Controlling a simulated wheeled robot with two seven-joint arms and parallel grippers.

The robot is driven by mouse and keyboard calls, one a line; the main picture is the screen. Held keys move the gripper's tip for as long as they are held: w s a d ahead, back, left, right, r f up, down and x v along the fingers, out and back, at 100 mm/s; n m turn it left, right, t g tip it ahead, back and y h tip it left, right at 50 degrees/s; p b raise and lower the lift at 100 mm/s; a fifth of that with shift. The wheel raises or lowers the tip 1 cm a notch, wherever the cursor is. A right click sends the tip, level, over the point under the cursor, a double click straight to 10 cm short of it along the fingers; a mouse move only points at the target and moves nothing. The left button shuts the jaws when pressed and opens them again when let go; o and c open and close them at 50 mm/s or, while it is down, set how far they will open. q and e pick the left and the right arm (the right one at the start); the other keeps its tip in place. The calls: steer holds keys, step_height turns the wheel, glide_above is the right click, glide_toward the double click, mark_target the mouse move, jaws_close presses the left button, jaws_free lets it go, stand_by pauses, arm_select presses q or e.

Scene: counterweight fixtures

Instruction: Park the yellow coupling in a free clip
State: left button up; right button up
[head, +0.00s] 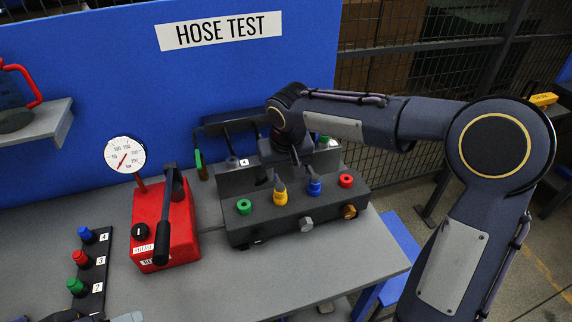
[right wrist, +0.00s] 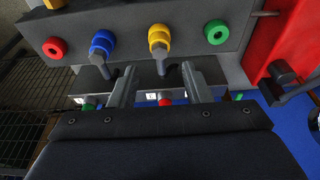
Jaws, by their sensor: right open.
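The yellow coupling (head: 280,197) is seated on the front block's sloping top, between the green and blue ones, with a grey stub rising from it. It also shows in the right wrist view (right wrist: 159,40). My right gripper (right wrist: 158,90) is open; its fingers lie on either side of the yellow coupling's grey stub, apart from the coupling's body. In the head view the right gripper (head: 294,160) is above and behind the block, partly hidden by its wrist. A clip strip (head: 97,270) at lower left holds blue, red and green couplings.
The dark manifold block (head: 270,228) also carries a green (head: 244,206), a blue (head: 315,188) and a red (head: 346,181) fitting. A raised rear bracket (head: 235,180) stands behind it. A red pump (head: 163,230) with a black lever and gauge (head: 125,155) stands left. The front bench is clear.

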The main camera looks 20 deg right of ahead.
mark_target(281, 188)
steer(key=b+x, duration=0.6)
steer(key=x, duration=0.3)
steer(key=shift+f, duration=0.35)
steer(key=shift+c, duration=0.4)
jaws_close()
